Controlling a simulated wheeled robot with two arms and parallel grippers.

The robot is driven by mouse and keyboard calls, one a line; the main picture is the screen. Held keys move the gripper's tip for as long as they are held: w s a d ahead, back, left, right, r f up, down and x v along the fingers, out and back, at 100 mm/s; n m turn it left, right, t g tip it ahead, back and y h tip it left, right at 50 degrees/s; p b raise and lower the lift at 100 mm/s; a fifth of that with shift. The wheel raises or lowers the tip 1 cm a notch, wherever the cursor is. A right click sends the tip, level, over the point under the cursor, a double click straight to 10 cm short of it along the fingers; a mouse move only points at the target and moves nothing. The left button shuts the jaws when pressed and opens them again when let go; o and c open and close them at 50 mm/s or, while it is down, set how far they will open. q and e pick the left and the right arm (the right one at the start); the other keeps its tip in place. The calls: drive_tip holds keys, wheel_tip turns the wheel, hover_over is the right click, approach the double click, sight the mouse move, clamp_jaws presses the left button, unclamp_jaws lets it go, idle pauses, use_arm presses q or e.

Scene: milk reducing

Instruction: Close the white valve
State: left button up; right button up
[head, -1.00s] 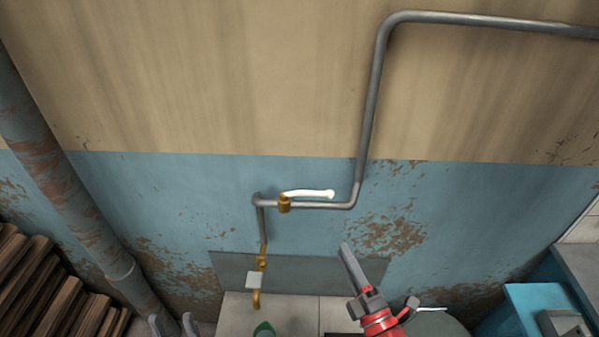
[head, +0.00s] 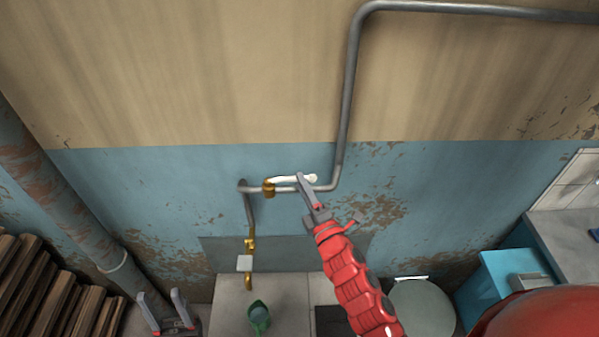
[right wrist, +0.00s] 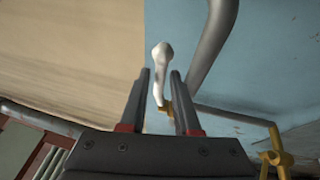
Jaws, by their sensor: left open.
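The white valve has a long white handle (head: 287,179) on a brass body (head: 268,188), set on a grey wall pipe. The handle points right, roughly along the horizontal pipe. My right gripper (head: 302,177) has its fingertips at the right part of the handle, partly covering it. In the right wrist view my right gripper (right wrist: 160,74) is open, and the white handle (right wrist: 161,56) shows in the gap between its fingers; contact cannot be told. My left gripper (head: 163,301) is open and empty at the bottom left, far from the valve.
The grey pipe (head: 350,80) rises to the right of the valve. A rusty thick pipe (head: 70,205) and stacked wood (head: 40,290) stand left. A green jug (head: 259,315) is below, under a brass tap (head: 250,245). A blue cabinet (head: 510,280) stands right.

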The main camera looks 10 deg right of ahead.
drive_tip(key=shift+p+x, duration=0.3)
drive_tip(key=shift+x, duration=1)
clamp_jaws()
idle(0.5)
